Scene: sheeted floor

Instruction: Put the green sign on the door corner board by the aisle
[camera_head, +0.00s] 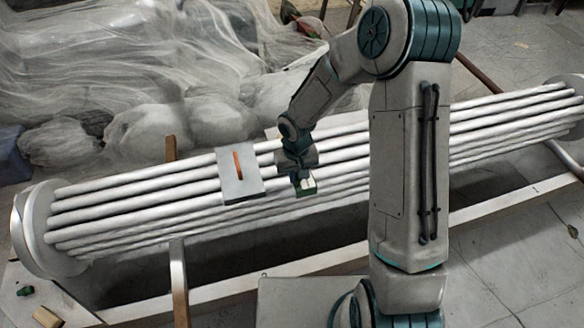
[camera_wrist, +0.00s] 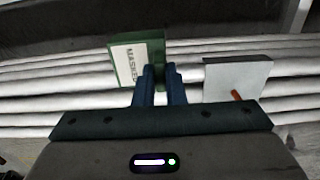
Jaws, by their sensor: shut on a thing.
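My gripper (camera_head: 301,174) is shut on the green sign (camera_head: 306,187) and holds it over the white pipes, right of a grey board. In the wrist view my gripper's blue fingers (camera_wrist: 160,72) grip the sign (camera_wrist: 130,65), which has a green edge and a white face with partly readable dark lettering. The grey board (camera_head: 230,188) has an orange strip on it and lies across the pipes. It also shows in the wrist view (camera_wrist: 222,82), to the right of the sign and apart from it. I cannot tell whether it is the door corner board.
The bundle of white pipes (camera_head: 130,197) runs across the view, with a round end flange (camera_head: 38,230) at left. Plastic sheeting (camera_head: 110,70) covers the back left. A small green piece (camera_head: 25,291) and a tan block (camera_head: 46,317) lie at lower left. Floor at right is mostly clear.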

